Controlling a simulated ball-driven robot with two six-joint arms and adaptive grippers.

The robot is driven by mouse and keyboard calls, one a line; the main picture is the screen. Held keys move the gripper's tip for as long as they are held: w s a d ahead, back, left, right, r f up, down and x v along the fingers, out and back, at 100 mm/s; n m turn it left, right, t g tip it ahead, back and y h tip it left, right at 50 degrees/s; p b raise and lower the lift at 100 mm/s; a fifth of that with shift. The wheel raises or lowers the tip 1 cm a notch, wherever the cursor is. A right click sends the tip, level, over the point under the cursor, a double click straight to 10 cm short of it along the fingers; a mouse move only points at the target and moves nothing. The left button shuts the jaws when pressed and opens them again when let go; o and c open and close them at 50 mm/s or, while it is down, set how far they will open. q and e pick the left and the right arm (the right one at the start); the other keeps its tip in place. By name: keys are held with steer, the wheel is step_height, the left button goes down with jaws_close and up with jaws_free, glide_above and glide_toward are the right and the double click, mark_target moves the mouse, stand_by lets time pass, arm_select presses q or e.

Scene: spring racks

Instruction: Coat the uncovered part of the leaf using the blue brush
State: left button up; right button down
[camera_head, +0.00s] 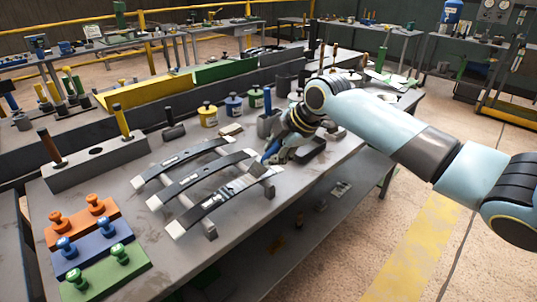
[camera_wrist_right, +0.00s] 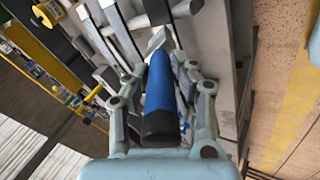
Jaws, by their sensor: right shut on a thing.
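Three dark, curved leaf springs with pale ends lie side by side on supports on the grey table: the far leaf (camera_head: 183,160), the middle leaf (camera_head: 203,179) and the near leaf (camera_head: 213,203). The near leaf shows a paler patch toward its right part; the coating is hard to make out. My right gripper (camera_head: 277,153) is over the right end of the leaves. In the wrist view it is shut on the blue brush (camera_wrist_right: 160,90), whose black handle end faces the camera and whose pale tip points toward the leaves. My left gripper is not in view.
Orange (camera_head: 82,222), blue (camera_head: 91,248) and green (camera_head: 106,272) blocks with knobs stand at the front left. The table's right edge is close by.

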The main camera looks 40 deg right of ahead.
steer(key=shift+f, duration=0.15)
steer(key=shift+p, duration=0.6)
stand_by(1.1)
steer(key=shift+r, duration=0.2)
